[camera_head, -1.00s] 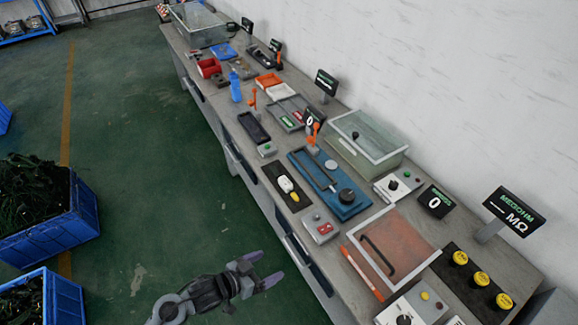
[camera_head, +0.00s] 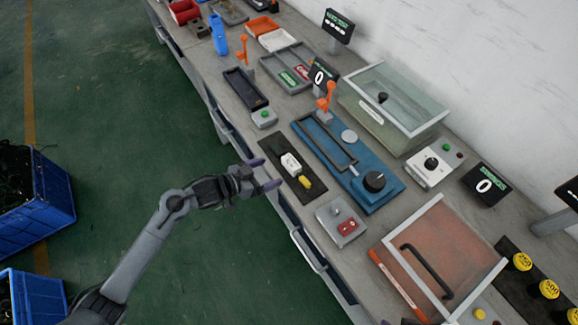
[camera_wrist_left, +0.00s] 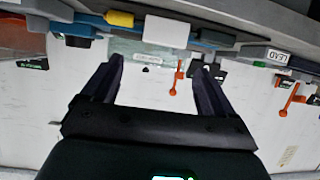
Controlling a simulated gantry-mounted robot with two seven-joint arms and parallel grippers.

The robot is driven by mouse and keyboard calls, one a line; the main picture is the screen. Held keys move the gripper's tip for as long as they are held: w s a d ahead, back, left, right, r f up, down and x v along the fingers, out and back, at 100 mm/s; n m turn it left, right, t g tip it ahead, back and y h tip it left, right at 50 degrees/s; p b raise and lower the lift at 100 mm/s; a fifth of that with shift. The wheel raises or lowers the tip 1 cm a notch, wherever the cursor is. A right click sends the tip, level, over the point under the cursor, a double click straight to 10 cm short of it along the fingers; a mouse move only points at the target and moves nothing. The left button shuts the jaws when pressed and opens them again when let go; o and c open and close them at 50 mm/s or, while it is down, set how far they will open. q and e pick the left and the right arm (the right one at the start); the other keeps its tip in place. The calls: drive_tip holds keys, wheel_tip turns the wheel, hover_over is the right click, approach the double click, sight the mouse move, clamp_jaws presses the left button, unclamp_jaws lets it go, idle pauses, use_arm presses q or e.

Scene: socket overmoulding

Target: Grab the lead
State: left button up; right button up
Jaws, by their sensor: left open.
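No lead can be made out for certain. A label reading LEAD (camera_wrist_left: 278,57) shows inverted on a grey holder at the upper right of the left wrist view. In the head view a dark narrow tray (camera_head: 246,88) lies on the bench; its contents are unclear. A black mat (camera_head: 315,190) holds a white plug-like piece (camera_head: 291,164) and a yellow piece (camera_head: 305,181). My left gripper (camera_head: 265,174) is open and empty beside the bench's front edge, near this mat. Its spread fingers (camera_wrist_left: 158,62) also show in the left wrist view. My right gripper is out of view.
An orange-covered box (camera_head: 440,255) stands nearer. Blue crates (camera_head: 58,205) of dark tangled material stand left. Green floor before the bench is clear.

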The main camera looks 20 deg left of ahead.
sight(292, 161)
use_arm(q)
drive_tip(key=x, duration=0.2)
drive_tip(key=b+x, duration=0.1)
drive_tip(key=x, duration=0.3)
drive_tip(key=shift+w+a+r, duration=0.2)
drive_tip(key=shift+w+a, duration=0.1)
drive_tip(key=shift+w, duration=0.05)
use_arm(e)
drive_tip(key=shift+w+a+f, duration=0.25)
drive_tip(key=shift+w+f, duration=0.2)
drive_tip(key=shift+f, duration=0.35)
use_arm(q)
drive_tip(key=shift+b+x, duration=0.85)
drive_tip(key=shift+x, duration=1.75)
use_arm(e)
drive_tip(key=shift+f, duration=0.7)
use_arm(q)
drive_tip(key=shift+s+f, duration=0.15)
drive_tip(key=c, duration=0.6)
drive_tip(key=shift+c, duration=0.9)
